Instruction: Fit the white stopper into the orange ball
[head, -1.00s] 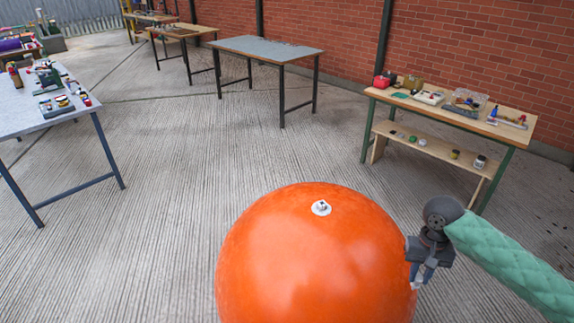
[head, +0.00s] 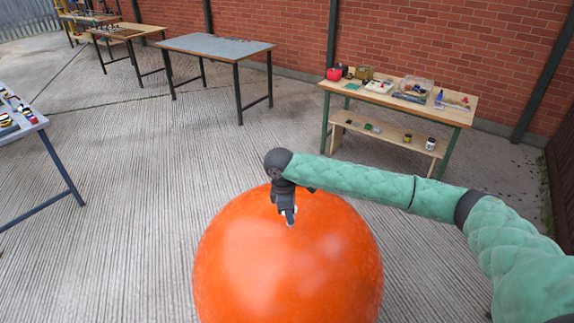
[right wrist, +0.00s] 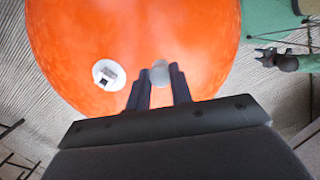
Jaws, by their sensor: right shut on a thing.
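The large orange ball (head: 290,270) fills the lower middle of the head view and lies under the right gripper in the right wrist view (right wrist: 70,40). A round white fitting with a dark-centred block (right wrist: 107,75) sits on the ball, left of the fingers; my gripper hides it in the head view. My right gripper (head: 288,218) points down over the ball's top. In the right wrist view its fingers (right wrist: 160,86) are shut on the pale stopper (right wrist: 160,72), apart from the fitting. My left gripper (right wrist: 262,56) shows small at upper right, fingers apart, empty.
A wooden table with a shelf (head: 400,92) holds several small items at the back right. Another table (head: 18,128) is at the left edge. Concrete floor (head: 130,180) around the ball is clear.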

